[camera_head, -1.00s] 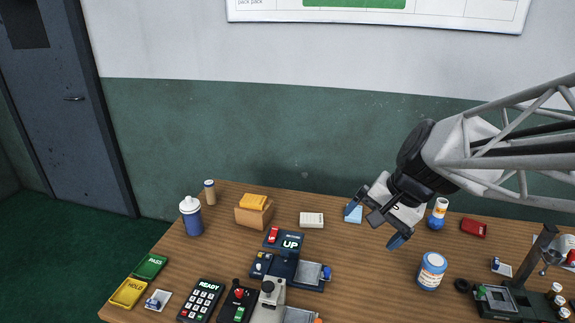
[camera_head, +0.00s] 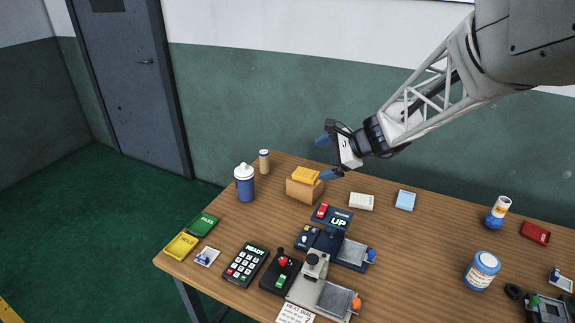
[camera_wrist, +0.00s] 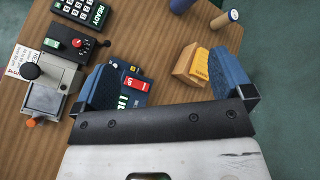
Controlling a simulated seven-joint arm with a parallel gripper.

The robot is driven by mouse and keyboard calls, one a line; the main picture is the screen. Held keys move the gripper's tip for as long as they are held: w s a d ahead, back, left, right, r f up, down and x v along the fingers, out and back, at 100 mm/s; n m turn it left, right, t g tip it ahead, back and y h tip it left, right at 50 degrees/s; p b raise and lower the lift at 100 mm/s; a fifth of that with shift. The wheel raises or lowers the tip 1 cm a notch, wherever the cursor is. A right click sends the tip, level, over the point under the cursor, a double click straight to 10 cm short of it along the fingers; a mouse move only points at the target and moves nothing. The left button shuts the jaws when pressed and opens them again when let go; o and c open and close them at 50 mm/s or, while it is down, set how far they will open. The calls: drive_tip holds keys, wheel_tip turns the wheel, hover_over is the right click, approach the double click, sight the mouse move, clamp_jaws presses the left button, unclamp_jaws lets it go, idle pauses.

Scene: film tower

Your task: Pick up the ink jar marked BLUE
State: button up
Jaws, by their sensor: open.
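A round blue jar with a white lid and a pale label (camera_head: 482,270) stands upright on the right part of the table in the head view; its lettering is too small to read. A smaller blue pot with a white and orange top (camera_head: 497,214) stands behind it. I cannot tell which, if either, is marked BLUE. My gripper (camera_head: 327,158) is open and empty, above the back left of the table near the wooden block, far left of both. In the wrist view its blue fingers (camera_wrist: 165,82) are spread, with the wooden block and the UP device beyond them.
A wooden block with a yellow top (camera_head: 304,186), a blue bottle with a white cap (camera_head: 245,184) and a thin tan bottle (camera_head: 264,162) stand back left. The UP device (camera_head: 338,222), keypad (camera_head: 246,263) and lever box (camera_head: 280,271) fill the front middle. Bare wood lies left of the jar.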

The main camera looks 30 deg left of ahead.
drive_tip(key=w+a+f+m+y, duration=0.1)
drive_tip(key=w+a+f+m, duration=0.2)
drive_tip(key=a, duration=0.4)
drive_tip(key=w+a+f+m+y, duration=0.1)
drive_tip(key=w+a+f, duration=0.2)
drive_tip(key=a+f, duration=0.35)
drive_tip(key=m+y, duration=0.2)
drive_tip(key=m, duration=0.2)
approach(246, 168)
drive_tip(key=a, duration=0.3)
drive_tip(key=shift+s+a+f+t, duration=0.15)
drive_tip(key=shift+s+f+t, duration=0.15)
drive_tip(key=shift+f+t, duration=0.15)
drive_tip(key=shift+x, duration=1.3)
drive_tip(key=shift+a, duration=0.1)
drive_tip(key=shift+x, duration=2.5)
drive_tip(key=shift+f, duration=0.15)
drive_tip(key=shift+c, duration=0.4)
drive_tip(key=c, duration=1.4)
